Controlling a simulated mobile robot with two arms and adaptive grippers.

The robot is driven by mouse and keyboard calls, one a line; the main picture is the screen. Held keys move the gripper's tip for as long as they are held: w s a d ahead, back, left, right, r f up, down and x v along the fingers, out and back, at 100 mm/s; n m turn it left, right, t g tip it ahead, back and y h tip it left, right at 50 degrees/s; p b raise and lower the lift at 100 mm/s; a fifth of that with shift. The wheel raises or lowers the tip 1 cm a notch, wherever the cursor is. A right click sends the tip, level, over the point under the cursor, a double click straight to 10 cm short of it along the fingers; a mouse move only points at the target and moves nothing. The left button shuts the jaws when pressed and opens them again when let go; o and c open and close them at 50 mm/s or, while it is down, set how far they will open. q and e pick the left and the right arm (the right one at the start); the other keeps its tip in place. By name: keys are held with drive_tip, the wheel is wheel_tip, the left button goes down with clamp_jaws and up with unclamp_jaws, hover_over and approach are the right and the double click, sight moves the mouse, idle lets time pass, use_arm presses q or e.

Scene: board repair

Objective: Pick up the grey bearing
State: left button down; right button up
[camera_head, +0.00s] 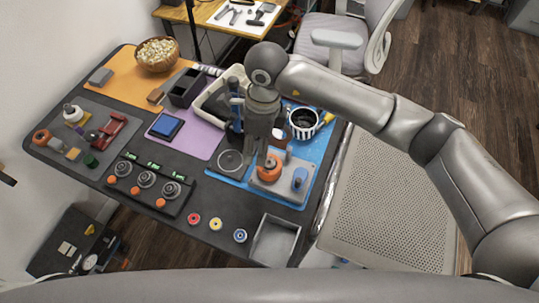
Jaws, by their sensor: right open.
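Three small ring-shaped parts lie in a row near the front edge of the dark table: a red one (193,219), a yellow one (215,224) and a grey-blue one (240,236). The grey-blue ring looks most like the grey bearing, though its exact colour is hard to tell. My right gripper (264,157) points down above the blue mat, open, beside or over an orange round part (270,168). It is well behind the grey-blue ring. The gripper hides part of the mat. My left gripper is not in view.
An empty grey tray (274,242) stands right of the rings at the front edge. A black board (150,186) with round grey parts is to the left.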

drive_tip(key=w+d, duration=0.1)
drive_tip(key=d, duration=0.1)
drive_tip(key=h+p, duration=0.1)
hover_over(268, 162)
drive_tip(key=shift+t, duration=0.3)
drive_tip(key=f, duration=0.5)
drive_tip(key=shift+s+f, duration=0.1)
drive_tip(key=shift+s, duration=0.2)
drive_tip(key=f, duration=0.1)
drive_tip(key=f+p, duration=0.1)
drive_tip(key=f, duration=0.1)
drive_tip(key=f+p, duration=0.1)
drive_tip(key=shift+w+f, duration=0.3)
drive_tip(key=shift+f, duration=0.3)
drive_tip(key=shift+c, duration=0.4)
drive_tip(key=c, duration=1)
